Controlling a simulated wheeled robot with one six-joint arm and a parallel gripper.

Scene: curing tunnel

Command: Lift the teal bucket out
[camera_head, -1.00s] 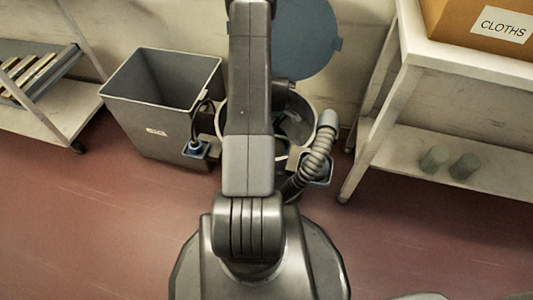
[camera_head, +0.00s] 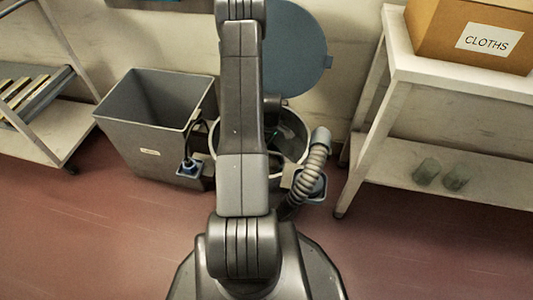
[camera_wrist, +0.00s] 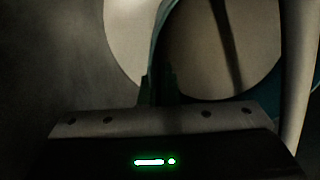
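In the wrist view, a dark teal curved wall or rim (camera_wrist: 158,42), apparently the teal bucket, surrounds a pale round area. It comes down close to the front of my gripper (camera_wrist: 160,95). The fingers are lost in shadow, so I cannot tell whether they are open or shut on the rim. In the head view, my arm reaches over a round bin (camera_head: 306,136) and hides my gripper and much of the bin's inside. Only dark greenish shapes show within it. Its blue-grey round lid (camera_head: 294,52) stands open behind.
A square grey bin (camera_head: 150,135) stands close on the left. A ribbed hose (camera_head: 316,160) rises at the round bin's right front. A white shelf (camera_head: 455,82) with a cloths box (camera_head: 470,35) is at the right, a rack (camera_head: 40,145) at the left. The red floor in front is clear.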

